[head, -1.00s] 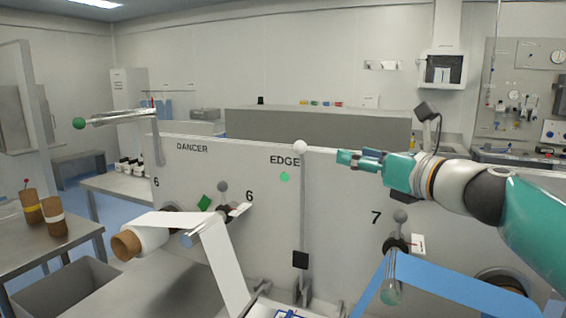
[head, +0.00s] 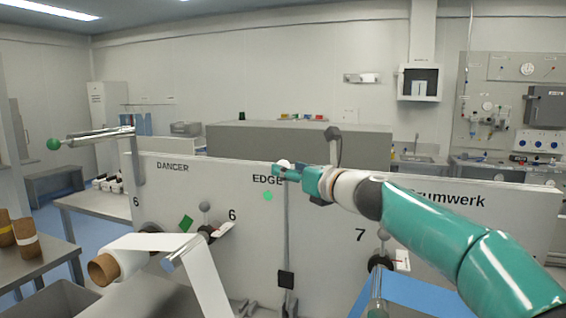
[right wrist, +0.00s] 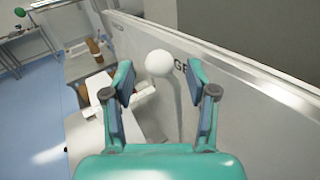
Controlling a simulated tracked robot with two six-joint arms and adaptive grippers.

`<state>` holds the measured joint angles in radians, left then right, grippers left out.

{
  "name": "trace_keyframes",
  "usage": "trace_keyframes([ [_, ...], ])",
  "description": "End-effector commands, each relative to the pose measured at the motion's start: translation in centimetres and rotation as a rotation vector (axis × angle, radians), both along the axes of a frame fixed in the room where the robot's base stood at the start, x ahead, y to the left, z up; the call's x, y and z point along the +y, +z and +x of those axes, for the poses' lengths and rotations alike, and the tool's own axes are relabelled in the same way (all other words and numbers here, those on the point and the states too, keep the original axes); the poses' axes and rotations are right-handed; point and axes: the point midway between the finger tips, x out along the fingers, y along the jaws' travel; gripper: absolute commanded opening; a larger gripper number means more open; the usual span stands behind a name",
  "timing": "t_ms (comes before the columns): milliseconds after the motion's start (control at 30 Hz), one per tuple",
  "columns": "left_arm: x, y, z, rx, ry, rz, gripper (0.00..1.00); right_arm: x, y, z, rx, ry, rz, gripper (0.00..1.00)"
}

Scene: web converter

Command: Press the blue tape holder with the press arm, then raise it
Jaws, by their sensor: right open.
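The press arm is a thin upright grey rod (head: 287,232) on the panel below the EDGE label. It has a white ball knob (head: 285,162) on top and a black block (head: 286,279) low down. My right gripper (head: 279,171) is at the knob, partly covering it. In the right wrist view the white knob (right wrist: 158,63) shows between and just beyond the open fingers (right wrist: 168,84). No grip on it shows. The blue tape holder cannot be made out in either view now. My left gripper is not in view.
The white machine panel (head: 330,225) spans the middle. A green-balled dancer arm (head: 95,137) sticks out at left. A paper roll (head: 118,262) with a white web is at lower left, a blue web (head: 410,298) at lower right.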

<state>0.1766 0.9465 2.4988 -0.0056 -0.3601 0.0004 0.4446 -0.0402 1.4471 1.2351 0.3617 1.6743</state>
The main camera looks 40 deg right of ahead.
Motion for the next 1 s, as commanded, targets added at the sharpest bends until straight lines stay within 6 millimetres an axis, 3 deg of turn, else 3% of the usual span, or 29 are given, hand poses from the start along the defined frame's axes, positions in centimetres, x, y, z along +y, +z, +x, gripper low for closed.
trace_keyframes([
  [200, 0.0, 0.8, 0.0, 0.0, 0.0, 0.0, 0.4, -0.2, 0.1, 2.6, 0.0, 0.001, 0.0, 0.57],
  [600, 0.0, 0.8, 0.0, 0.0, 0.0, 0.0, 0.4, -0.2, 0.0, 3.2, 0.0, 0.002, -0.001, 0.56],
  [933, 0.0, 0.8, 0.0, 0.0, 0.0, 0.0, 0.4, -0.2, 0.0, 3.2, 0.0, 0.002, 0.0, 0.01],
  [1000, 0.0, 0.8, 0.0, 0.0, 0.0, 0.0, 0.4, -0.2, 0.0, 3.2, 0.0, 0.003, 0.0, 0.0],
])
